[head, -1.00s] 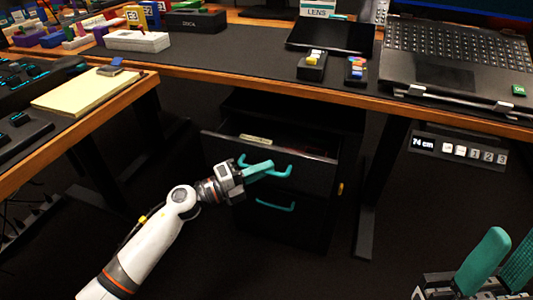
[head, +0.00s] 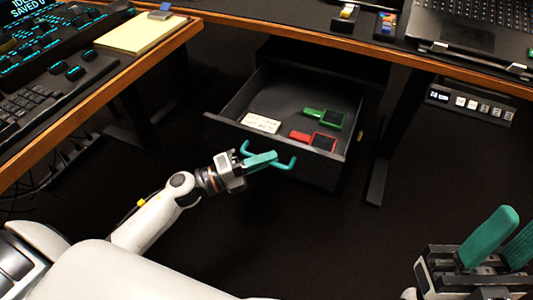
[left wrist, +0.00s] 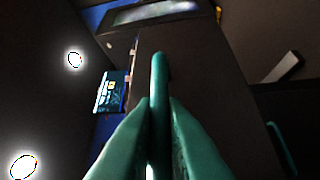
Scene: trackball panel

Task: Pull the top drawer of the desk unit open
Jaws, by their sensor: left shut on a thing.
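The top drawer (head: 270,140) of the black desk unit (head: 325,68) is pulled well out under the desk in the head view. Its teal handle (head: 287,164) is on the front. My left gripper (head: 262,160) is shut on this handle. In the left wrist view, the teal fingers (left wrist: 157,130) close on either side of the handle bar (left wrist: 158,75). Inside the drawer lie a white labelled item (head: 261,122), a green item (head: 323,117) and a red item (head: 314,139). My right gripper (head: 502,238) is at the lower right, its teal fingers apart, away from the drawer.
The wooden desk edge (head: 360,47) runs above the drawer. A side desk with a yellow notepad (head: 141,33) and keyboards stands at left. A dark desk leg (head: 385,165) and a height control panel (head: 470,102) are at right. The floor before the drawer is clear.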

